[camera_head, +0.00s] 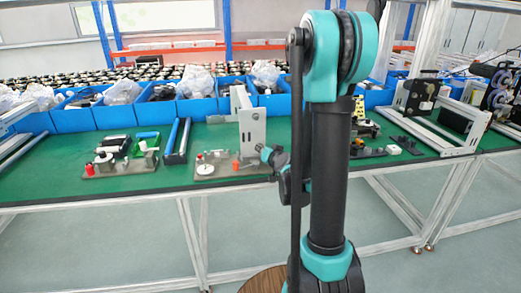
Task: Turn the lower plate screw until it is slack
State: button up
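An upright light-grey plate (252,130) stands on a flat base (215,170) on the green bench, left of my arm. A small orange-red part (236,165) sits low beside the plate. I cannot tell whether it is the lower plate screw, and no screw shows clearly. My gripper (267,155) is at the far end of my arm, close to the plate's lower right side, small and dark with teal. My own arm link partly hides it. Whether its fingers are open, shut or touching anything cannot be seen.
Left on the green bench (60,190) stands another fixture (120,158) with a red knob and a green handle. Blue bins (115,116) with plastic bags line the back. A grey frame (435,135) stands right. My upright arm link blocks the middle of the view.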

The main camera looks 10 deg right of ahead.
grip_shut()
jog(key=n+h, duration=0.1)
jog(key=n, duration=0.2)
jog(key=shift+a+h, duration=0.15)
jog(key=shift+h, duration=0.15)
jog(key=shift+o, duration=2.4)
grip_release()
jog(key=m, duration=0.1)
jog(key=m+y, duration=0.1)
jog(key=m, duration=0.1)
jog(key=shift+d+y, duration=0.2)
jog(key=shift+y, duration=0.1)
jog(key=shift+m+y, duration=0.7)
jog(key=shift+m, duration=0.8)
